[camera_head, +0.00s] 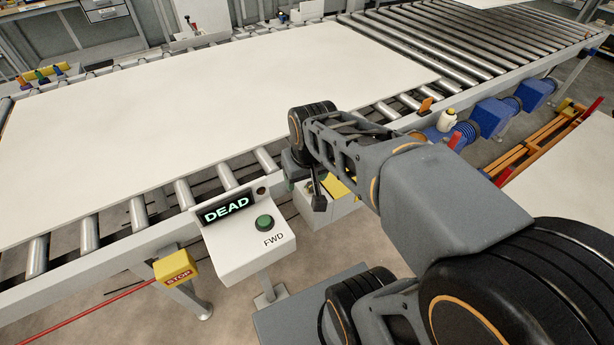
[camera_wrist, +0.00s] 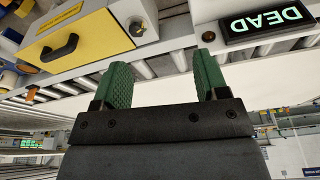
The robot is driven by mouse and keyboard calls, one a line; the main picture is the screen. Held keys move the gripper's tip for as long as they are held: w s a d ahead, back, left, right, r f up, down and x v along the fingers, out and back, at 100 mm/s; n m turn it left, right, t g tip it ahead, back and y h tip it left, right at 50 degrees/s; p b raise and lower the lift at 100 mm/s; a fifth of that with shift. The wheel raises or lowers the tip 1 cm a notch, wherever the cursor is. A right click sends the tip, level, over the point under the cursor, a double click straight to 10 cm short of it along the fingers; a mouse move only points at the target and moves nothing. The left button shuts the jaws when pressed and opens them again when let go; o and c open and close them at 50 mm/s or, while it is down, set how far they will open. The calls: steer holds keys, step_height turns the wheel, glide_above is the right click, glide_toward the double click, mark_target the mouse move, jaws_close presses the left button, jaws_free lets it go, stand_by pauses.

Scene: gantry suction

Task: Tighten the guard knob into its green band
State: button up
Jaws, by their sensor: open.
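In the wrist view, my gripper (camera_wrist: 163,64) is open, its two green ridged fingers wide apart with nothing between them. A yellow guard panel (camera_wrist: 85,45) with a black handle (camera_wrist: 60,47) lies beyond the left finger on a light grey housing. A small dark round knob (camera_wrist: 137,28) shows at the panel's right end, beyond and apart from the fingers. I cannot make out a green band around it. In the head view, the yellow guard (camera_head: 338,188) is partly covered by my arm, and the knob cannot be made out.
A control box (camera_head: 245,240) reads DEAD and has a green FWD button (camera_head: 264,222); its display also shows in the wrist view (camera_wrist: 266,22). A yellow STOP box (camera_head: 176,268) hangs from the conveyor rail. A large white sheet (camera_head: 200,100) lies on the rollers.

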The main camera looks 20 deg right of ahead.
steer(key=w+d+f+g, duration=0.1)
steer(key=w+d+f, duration=0.15)
steer(key=w, duration=0.35)
steer(key=m+g, duration=0.1)
steer(key=m, duration=0.1)
glide_above(312, 185)
step_height(312, 185, down, 3)
steer(key=shift+g, duration=0.3)
step_height(312, 185, down, 13)
steer(key=shift+f, duration=0.8)
steer(key=shift+c, duration=0.2)
steer(key=c, duration=0.9)
